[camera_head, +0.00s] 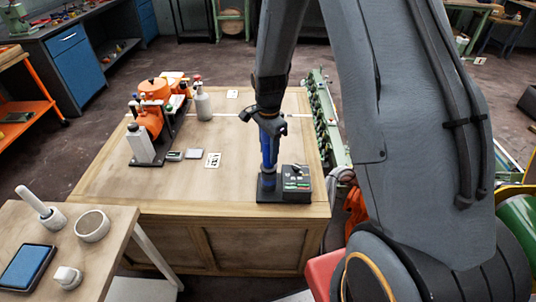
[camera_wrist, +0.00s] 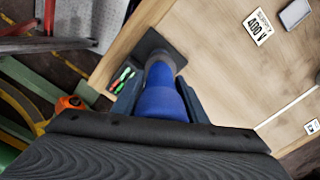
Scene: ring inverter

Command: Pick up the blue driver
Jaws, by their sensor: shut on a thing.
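The blue driver (camera_head: 267,152) stands upright on the dark base (camera_head: 296,197) at the front right of the wooden workbench. My gripper (camera_head: 268,122) comes from above and is shut on the upper part of the driver. In the wrist view the blue driver (camera_wrist: 160,100) lies between the two fingers of my gripper (camera_wrist: 158,98). Its lower end meets the dark base, also in the wrist view (camera_wrist: 176,57). Whether it still rests on the base or is just above it, I cannot tell.
The workbench (camera_head: 200,185) holds an orange machine (camera_head: 155,92), a white bottle (camera_head: 203,105) and a label card (camera_head: 212,160). A green rack (camera_head: 320,105) runs along its right side.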

